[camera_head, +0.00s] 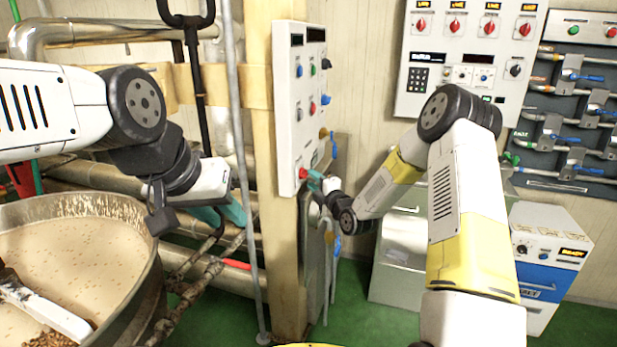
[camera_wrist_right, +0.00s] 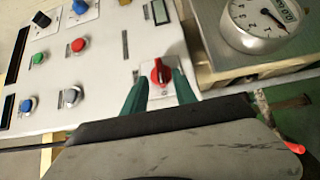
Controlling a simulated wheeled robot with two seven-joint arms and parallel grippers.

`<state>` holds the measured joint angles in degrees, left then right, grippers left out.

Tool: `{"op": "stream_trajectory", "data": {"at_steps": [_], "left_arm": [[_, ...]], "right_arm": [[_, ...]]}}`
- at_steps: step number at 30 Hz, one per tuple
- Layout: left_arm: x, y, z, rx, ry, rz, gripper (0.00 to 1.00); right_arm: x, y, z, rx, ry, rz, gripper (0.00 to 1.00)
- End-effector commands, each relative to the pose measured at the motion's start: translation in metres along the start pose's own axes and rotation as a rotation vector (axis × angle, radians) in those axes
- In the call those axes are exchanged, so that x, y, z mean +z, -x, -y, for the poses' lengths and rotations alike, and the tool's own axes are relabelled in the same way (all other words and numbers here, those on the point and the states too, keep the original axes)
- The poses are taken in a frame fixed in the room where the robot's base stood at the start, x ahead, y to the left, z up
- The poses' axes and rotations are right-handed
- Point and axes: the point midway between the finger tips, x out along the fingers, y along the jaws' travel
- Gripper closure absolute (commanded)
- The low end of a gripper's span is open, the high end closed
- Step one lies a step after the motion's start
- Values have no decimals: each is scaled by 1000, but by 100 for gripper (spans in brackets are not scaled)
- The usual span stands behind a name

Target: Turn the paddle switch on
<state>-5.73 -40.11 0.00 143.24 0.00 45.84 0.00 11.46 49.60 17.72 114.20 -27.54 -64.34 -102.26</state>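The red paddle switch (camera_head: 303,173) is at the bottom of the narrow white control panel (camera_head: 289,120) on the wooden post. In the right wrist view the red switch (camera_wrist_right: 160,72) sits on a small light plate, its handle roughly upright in the picture. My right gripper (camera_head: 316,180) is at the panel's lower edge. In its wrist view the teal fingertips (camera_wrist_right: 161,80) stand on either side of the switch, with narrow gaps showing, so it looks open around it. My left gripper (camera_head: 226,208) hangs by the kettle rim, teal fingers apart and empty.
The kettle (camera_head: 130,290) of nougat is at the left. Pipes run behind it. The panel carries several other buttons and knobs, including a red button (camera_wrist_right: 78,45). A round gauge (camera_wrist_right: 262,22) is beside the panel. A larger panel (camera_head: 470,60) is on the back wall.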

Motion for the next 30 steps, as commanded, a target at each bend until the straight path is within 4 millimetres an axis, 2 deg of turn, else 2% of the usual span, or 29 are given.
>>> {"op": "stream_trajectory", "data": {"at_steps": [3, 7, 18, 23, 30], "left_arm": [[0, 0, 0, 0, 0, 0, 66], [0, 0, 0, 0, 0, 0, 66], [0, 0, 0, 0, 0, 0, 66], [0, 0, 0, 0, 0, 0, 66], [0, 0, 0, 0, 0, 0, 66]], "right_arm": [[0, -19, 0, 0, -1, 0, 66], [0, -33, 0, -1, -1, 0, 66], [0, -40, 0, -2, -1, 0, 66], [0, -40, 0, -2, -1, 0, 98], [0, -40, 0, -3, -2, 0, 100]]}}
